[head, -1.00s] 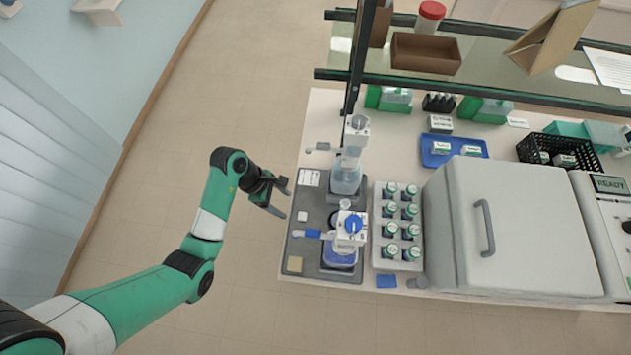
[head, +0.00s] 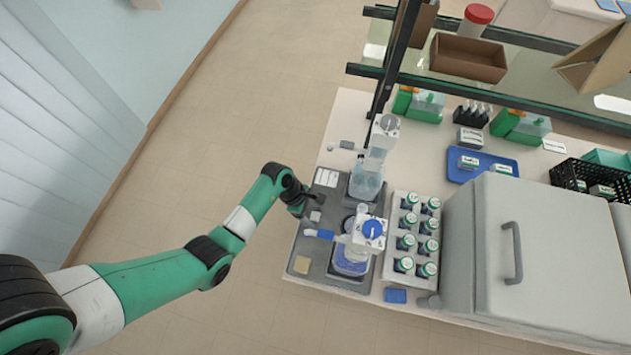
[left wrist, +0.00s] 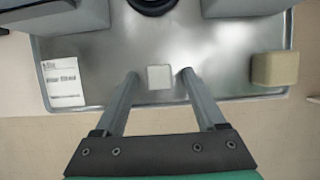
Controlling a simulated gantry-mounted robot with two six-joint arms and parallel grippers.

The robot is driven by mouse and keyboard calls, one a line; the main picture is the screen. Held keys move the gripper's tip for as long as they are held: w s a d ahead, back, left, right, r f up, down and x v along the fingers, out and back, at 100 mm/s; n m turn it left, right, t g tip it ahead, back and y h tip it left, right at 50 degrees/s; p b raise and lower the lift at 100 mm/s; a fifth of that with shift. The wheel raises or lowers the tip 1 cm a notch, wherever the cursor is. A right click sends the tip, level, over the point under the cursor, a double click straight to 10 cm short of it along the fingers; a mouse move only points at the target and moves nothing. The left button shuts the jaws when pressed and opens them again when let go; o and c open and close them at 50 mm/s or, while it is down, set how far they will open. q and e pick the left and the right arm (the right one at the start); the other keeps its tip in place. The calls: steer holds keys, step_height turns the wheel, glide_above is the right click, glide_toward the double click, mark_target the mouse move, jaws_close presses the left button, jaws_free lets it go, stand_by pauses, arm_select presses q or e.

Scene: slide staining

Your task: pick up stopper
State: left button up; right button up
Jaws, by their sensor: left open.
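A small pale block, which I take to be the stopper (head: 315,216), lies on the grey tray (head: 325,270) near its left edge. In the left wrist view the stopper (left wrist: 160,77) shows between the tips of my left gripper (left wrist: 159,74), with a gap on each side. My left gripper (head: 311,203) is open and empty, over the tray's left edge in the head view. Whether its tips are at the stopper's height I cannot tell. My right gripper is not in view.
Two glass vessels with valve tops, a rear one (head: 367,180) and a front one with blue liquid (head: 352,258), stand right of the stopper. A tan block (head: 302,265) and a white label (head: 327,178) lie on the tray. A rack of bottles (head: 397,285) is further right.

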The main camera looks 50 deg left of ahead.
arm_select(q)
steer(key=shift+f, duration=0.15)
steer(key=shift+c, duration=0.3)
jaws_close()
